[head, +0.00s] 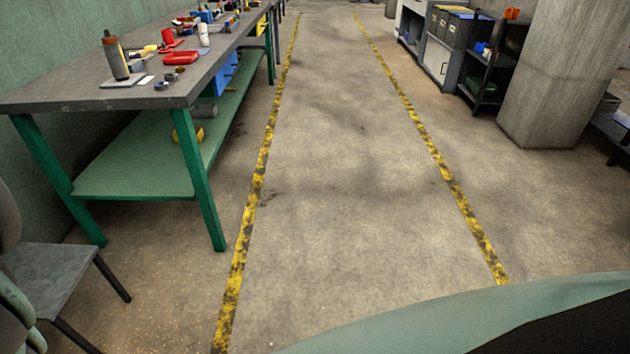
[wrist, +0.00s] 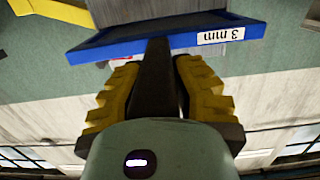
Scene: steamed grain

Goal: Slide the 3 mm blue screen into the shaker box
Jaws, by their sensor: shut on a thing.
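The blue screen (wrist: 172,43) is in the upper part of the wrist view, with a white label reading 3 mm upside down. A dark handle (wrist: 156,75) runs from its near edge towards me. My gripper (wrist: 157,70), with yellow stepped pads, is shut on this handle. Neither the screen nor my gripper shows in the head view. I cannot make out the shaker box in either view.
A workbench (head: 50,95) with tools and small parts stands at the left, with a chair (head: 55,275) in front. The floor (head: 340,180) between the yellow-black lines is clear. A concrete pillar (head: 560,80) and shelving (head: 487,75) stand at the right. A yellow piece (wrist: 52,11) shows in the wrist view.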

